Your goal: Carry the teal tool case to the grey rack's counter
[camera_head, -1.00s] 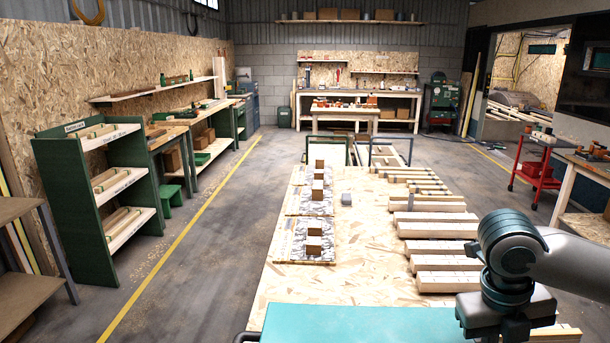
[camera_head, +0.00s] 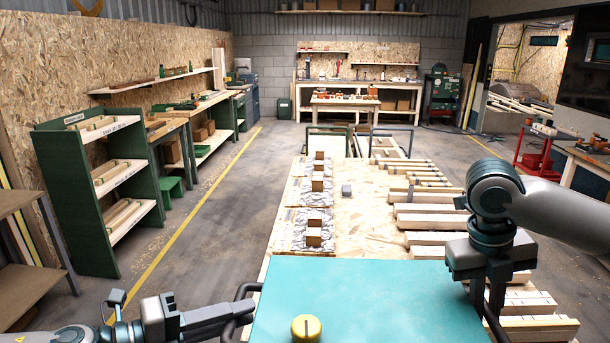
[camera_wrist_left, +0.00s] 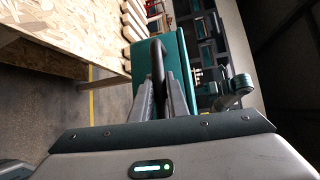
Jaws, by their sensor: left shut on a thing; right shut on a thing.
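The teal tool case (camera_head: 370,295) fills the bottom middle of the head view, in front of the near end of the board-topped table. A yellow knob (camera_head: 306,328) shows on its top. My left gripper (camera_head: 238,310) is shut on the black handle at the case's left side. The left wrist view shows its fingers (camera_wrist_left: 162,92) around this handle (camera_wrist_left: 158,62), with the teal case (camera_wrist_left: 178,65) behind. My right gripper (camera_head: 490,298) is shut on the black handle at the right side; its fingertips are partly hidden. A grey-legged rack (camera_head: 42,232) with brown shelves stands at the left edge.
The board-topped table (camera_head: 365,225) carries timber strips (camera_head: 435,218) and small wooden blocks (camera_head: 314,236). A green shelf unit (camera_head: 78,200) stands along the left wall. Open floor (camera_head: 205,240) with a yellow line lies between. A red cart (camera_head: 535,155) stands at right.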

